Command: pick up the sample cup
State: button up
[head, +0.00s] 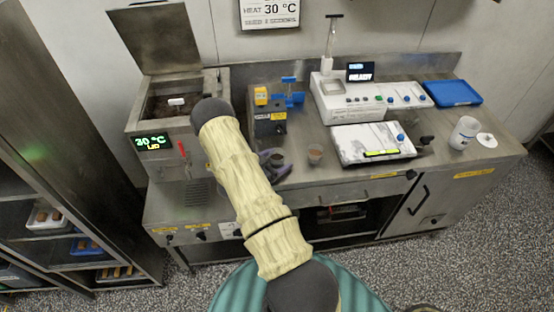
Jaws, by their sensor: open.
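My gripper (272,160) shows partly from behind my sleeved forearm, low over the counter to the left of this cup. Its fingers are apart. A small dark round thing (278,160) shows at the fingers; I cannot tell whether it is another cup between them or part of the gripper. My arm hides the counter to the left of the gripper.
A steel tank (160,110) with a raised lid and a 30 °C display stands at the left. A blue-clamped device (270,122) stands behind the gripper. A white machine (345,100), white tray (372,145), blue tray (452,93) and white jar (465,132) stand rightward.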

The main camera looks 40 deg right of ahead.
jog(key=shift+c, duration=0.5)
jog(key=c, duration=1)
jog(key=shift+r, duration=0.15)
notch_tip(320, 180, up, 10)
jog(key=shift+f+b, duration=0.1)
jog(key=shift+b, duration=0.95)
